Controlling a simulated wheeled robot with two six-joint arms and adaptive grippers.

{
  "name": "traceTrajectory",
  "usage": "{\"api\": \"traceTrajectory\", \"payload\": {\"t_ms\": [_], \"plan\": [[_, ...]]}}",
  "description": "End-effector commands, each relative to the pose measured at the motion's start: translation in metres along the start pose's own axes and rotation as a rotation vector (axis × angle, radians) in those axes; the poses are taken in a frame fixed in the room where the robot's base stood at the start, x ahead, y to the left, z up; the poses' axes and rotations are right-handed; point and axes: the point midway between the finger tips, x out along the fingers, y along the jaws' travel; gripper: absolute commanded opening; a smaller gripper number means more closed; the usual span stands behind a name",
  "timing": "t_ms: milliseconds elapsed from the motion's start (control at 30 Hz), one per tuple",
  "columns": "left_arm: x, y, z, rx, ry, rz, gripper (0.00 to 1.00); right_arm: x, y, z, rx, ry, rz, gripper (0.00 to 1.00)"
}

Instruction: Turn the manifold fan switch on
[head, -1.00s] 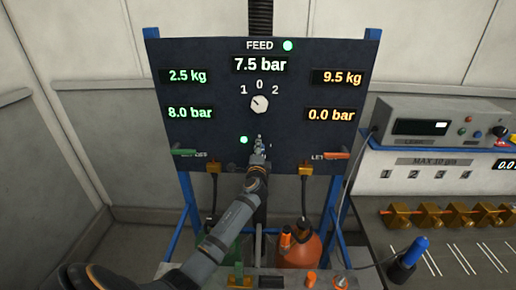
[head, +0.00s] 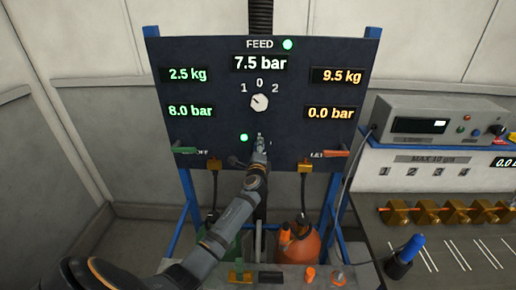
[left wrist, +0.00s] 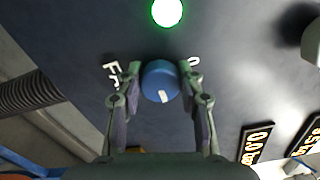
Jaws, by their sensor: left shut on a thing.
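The switch is a round blue knob (left wrist: 160,84) with a white mark on its face, in the left wrist view. A partly hidden white label beginning with F is left of it and a white character is to its right. A lit green lamp (left wrist: 167,12) is above it; in the head view this lamp (head: 244,138) glows on the lower dark panel. My left gripper (left wrist: 162,86) is shut on the knob, a finger at each side. In the head view my left gripper (head: 260,146) is at the panel and hides the knob.
The dark panel (head: 210,100) also carries a white selector dial (head: 260,102), lit displays, a green lever (head: 186,150) and an orange lever (head: 336,154). Orange (head: 302,246) and green bottles stand below. A bench with a grey instrument (head: 432,122) is at the right.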

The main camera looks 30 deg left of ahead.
Motion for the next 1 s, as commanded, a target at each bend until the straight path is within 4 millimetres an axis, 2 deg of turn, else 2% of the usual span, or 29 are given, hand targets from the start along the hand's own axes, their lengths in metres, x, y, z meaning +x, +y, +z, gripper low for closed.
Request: {"api": "traceTrajectory", "payload": {"t_ms": [33,67,200,567,667,900,1000], "plan": [[-0.001,0.003,-0.001,0.002,0.001,0.005,0.06,0.000,0.000,0.000,0.000,0.000,0.000,0.40],[-0.001,0.003,-0.001,0.002,0.001,0.005,0.41,0.000,0.000,0.000,0.000,0.000,0.000,0.40],[0.000,0.002,0.000,0.001,0.000,0.004,0.61,0.000,0.000,0.000,0.000,0.000,0.000,0.40],[-0.005,0.001,0.000,0.000,0.000,0.001,0.61,0.000,-0.001,0.000,0.001,0.000,-0.001,0.40],[-0.020,0.002,-0.001,-0.001,0.002,0.001,0.61,0.000,-0.001,0.000,0.001,0.000,-0.001,0.40],[-0.080,0.002,-0.001,-0.002,0.003,0.004,0.61,0.000,-0.001,0.000,0.001,0.000,-0.001,0.40],[-0.099,0.002,0.000,-0.002,0.001,0.004,0.61,0.000,-0.001,0.000,0.001,0.000,-0.001,0.40]]}}
